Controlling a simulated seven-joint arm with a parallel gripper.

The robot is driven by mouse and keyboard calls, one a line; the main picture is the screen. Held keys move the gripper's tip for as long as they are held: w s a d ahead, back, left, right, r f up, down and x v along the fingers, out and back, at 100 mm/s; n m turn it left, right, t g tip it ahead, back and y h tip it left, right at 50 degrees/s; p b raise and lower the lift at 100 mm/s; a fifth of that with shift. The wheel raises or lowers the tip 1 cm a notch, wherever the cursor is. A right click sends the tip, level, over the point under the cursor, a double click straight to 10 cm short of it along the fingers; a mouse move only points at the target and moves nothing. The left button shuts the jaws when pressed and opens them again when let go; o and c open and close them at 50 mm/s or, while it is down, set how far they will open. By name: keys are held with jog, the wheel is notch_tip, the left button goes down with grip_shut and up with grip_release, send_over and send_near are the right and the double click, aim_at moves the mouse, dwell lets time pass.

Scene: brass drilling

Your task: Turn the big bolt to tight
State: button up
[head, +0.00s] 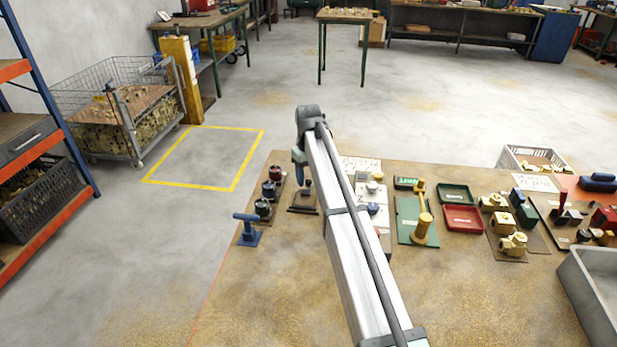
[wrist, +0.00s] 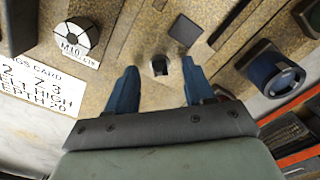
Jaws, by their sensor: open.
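My gripper (head: 299,158) is over the left part of the bench, pointing down. In the wrist view its two blue fingers (wrist: 160,68) are open and apart. Between them shows a small upright post with a dark top and pale side (wrist: 160,66), apart from both fingers. I cannot tell for sure whether it is the big bolt. In the head view a dark plate with an upright post (head: 306,192) lies just below the gripper. No tight marking is readable.
Dark round knobs (head: 263,208) stand left of the gripper, one showing as a blue-rimmed dial (wrist: 275,72). A blue T-handle (head: 247,228) stands nearer. An M10 disc (wrist: 77,40) and a printed card (wrist: 30,85) lie left in the wrist view. The bench front (head: 265,290) is clear.

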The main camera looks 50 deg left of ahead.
jog(key=shift+f, duration=0.35)
grip_shut()
dwell(0.3)
